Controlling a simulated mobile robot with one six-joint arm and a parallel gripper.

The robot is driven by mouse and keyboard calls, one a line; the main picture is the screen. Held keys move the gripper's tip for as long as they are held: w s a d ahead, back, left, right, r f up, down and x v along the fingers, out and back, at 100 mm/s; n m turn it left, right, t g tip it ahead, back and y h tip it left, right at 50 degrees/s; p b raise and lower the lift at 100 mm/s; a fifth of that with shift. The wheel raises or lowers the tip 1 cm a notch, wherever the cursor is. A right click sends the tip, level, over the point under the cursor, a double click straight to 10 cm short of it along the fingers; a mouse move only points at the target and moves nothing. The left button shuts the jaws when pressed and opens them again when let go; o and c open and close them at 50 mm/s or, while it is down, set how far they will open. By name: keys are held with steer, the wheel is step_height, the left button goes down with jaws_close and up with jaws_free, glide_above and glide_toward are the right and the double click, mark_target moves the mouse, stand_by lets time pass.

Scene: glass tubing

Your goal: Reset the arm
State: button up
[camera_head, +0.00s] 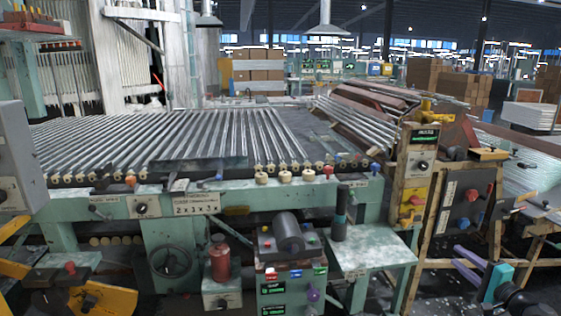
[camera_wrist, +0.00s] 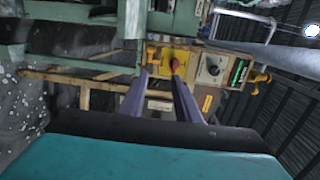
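My gripper (camera_head: 458,258) shows at the lower right of the head view, in front of the wooden-framed control stand. Its two purple fingers point left and are apart, with nothing seen between them. In the wrist view my gripper (camera_wrist: 160,76) also shows its fingers apart and empty. The stand's yellow panel (camera_wrist: 168,54) and a red knob (camera_wrist: 177,64) lie beyond the fingertips. No contact with them shows.
A green machine bench (camera_head: 110,205) with rows of glass tubes fills the left and middle. A dark panel with a red knob (camera_head: 471,195) stands above my gripper.

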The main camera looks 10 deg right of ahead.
steer(key=w+a+f+n+g+y, duration=0.2)
steer(key=w+a+f+g, duration=0.15)
steer(key=a+f, duration=0.55)
steer(key=w+a+f+n+g+y, duration=0.15)
steer(key=w+a+f, duration=0.25)
steer(key=a+f, duration=0.45)
steer(key=s+a+f+n+g+y, duration=0.1)
steer(key=a+f+n+g, duration=0.15)
steer(key=a+f, duration=0.6)
steer(key=s+a+f+n+g+y, duration=0.15)
steer(key=a+f+g, duration=0.25)
steer(key=a+f, duration=0.45)
steer(key=s+a+f+n+g+h, duration=0.1)
steer(key=s+a+f+n+g, duration=0.45)
steer(key=s+a+f, duration=0.75)
steer(key=s+a+f+n+g+h, duration=0.2)
steer(key=s+f+n+h, duration=0.15)
steer(key=s, duration=0.35)
steer(key=s+a+f+n+g+h, duration=0.2)
steer(key=s+f+g, duration=0.15)
steer(key=s, duration=0.45)
step_height(320, 180, up, 14)
steer(key=p, duration=1.3)
steer(key=shift+s+y, duration=0.4)
steer(key=shift+y, duration=0.05)
